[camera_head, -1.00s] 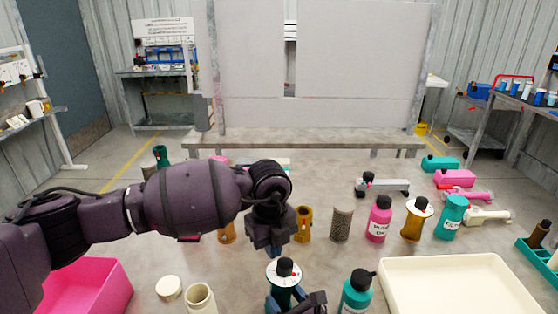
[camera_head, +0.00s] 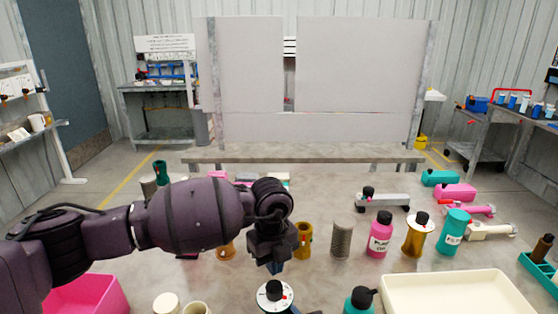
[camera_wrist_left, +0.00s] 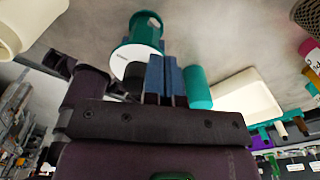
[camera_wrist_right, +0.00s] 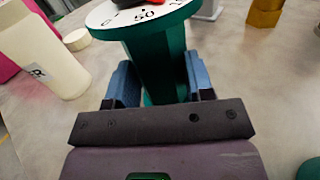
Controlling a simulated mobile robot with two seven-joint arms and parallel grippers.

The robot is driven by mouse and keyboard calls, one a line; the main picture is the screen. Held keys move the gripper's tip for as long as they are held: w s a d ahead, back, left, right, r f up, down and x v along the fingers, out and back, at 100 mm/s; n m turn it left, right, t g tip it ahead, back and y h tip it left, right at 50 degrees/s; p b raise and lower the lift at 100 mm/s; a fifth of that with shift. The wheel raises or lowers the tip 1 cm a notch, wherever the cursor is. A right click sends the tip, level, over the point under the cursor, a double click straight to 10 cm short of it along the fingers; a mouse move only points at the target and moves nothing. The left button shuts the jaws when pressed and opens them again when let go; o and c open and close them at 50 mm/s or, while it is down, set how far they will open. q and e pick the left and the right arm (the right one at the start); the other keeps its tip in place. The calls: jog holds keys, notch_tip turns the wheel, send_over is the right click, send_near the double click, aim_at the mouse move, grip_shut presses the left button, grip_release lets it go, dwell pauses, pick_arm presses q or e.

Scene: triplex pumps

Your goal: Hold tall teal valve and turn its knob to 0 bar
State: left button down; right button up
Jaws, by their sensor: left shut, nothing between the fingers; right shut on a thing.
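The tall teal valve (camera_wrist_right: 156,52) stands upright between the two blue fingers of my right gripper (camera_wrist_right: 161,90), which is shut on its body. Its round white dial (camera_head: 270,301) and black knob (camera_head: 274,288) show at the bottom of the head view. In the right wrist view a red pointer (camera_wrist_right: 155,2) shows close to the 50 mark. My left gripper (camera_head: 275,267) is shut and empty just above the knob, pointing down. In the left wrist view its blue fingers (camera_wrist_left: 166,82) are beside the black knob (camera_wrist_left: 133,74); I cannot tell whether they touch it.
A cream container (camera_wrist_right: 45,55) stands to the left. Behind are a gold part (camera_head: 303,240), a grey mesh cylinder (camera_head: 341,240) and a pink bottle (camera_head: 379,238). A pink bin (camera_head: 85,296) is at left.

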pick_arm(q)
jog(key=r, duration=0.5)
jog(key=shift+a+r, duration=0.2)
jog(key=shift+s+a, duration=0.1)
